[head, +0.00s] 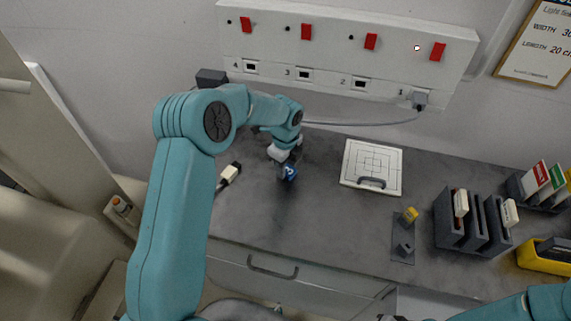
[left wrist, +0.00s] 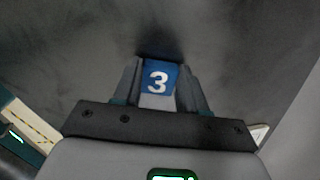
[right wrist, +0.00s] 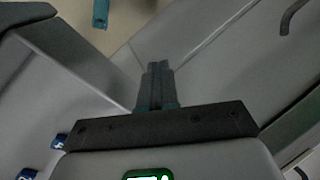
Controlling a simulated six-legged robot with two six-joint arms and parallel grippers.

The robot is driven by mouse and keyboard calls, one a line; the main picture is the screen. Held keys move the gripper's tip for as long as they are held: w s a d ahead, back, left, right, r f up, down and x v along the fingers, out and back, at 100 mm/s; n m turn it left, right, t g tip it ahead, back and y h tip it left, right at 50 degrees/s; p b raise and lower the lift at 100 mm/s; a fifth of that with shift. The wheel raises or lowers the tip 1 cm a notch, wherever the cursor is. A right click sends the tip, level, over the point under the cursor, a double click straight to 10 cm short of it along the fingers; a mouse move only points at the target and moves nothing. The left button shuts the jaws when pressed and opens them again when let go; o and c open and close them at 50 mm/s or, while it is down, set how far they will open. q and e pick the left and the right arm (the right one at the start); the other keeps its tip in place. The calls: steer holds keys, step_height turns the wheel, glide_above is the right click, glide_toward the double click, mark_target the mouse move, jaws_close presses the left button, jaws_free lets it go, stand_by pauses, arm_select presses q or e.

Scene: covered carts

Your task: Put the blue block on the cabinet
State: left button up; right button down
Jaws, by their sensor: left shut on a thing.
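The blue block (head: 290,173) with a white 3 is held at the back left of the dark grey cabinet top (head: 318,216). My left gripper (head: 287,166) points down and is shut on it. In the left wrist view the block (left wrist: 158,78) sits between both fingers (left wrist: 159,85), its numbered face showing. A dark shadow lies right by it; I cannot tell whether it touches the top. My right gripper (right wrist: 158,72) is shut and empty, low in front of the grey cabinet fronts in the right wrist view.
A white board (head: 372,168) with a handle lies right of the block. A white-and-black plug (head: 230,174) lies to its left. Grey racks (head: 458,222) and a yellow bin (head: 540,257) stand at the right. Small blue items (right wrist: 58,141) show low in the right wrist view. The middle top is clear.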

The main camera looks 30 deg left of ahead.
arm_select(q)
steer(key=shift+w+f, duration=0.1)
steer(key=shift+f, duration=0.15)
steer(key=o, duration=1.1)
steer(key=shift+r, duration=0.1)
steer(key=shift+c, duration=0.2)
steer(key=shift+r, duration=0.4)
step_height(320, 180, up, 12)
steer(key=b, duration=0.2)
steer(key=shift+f, duration=0.2)
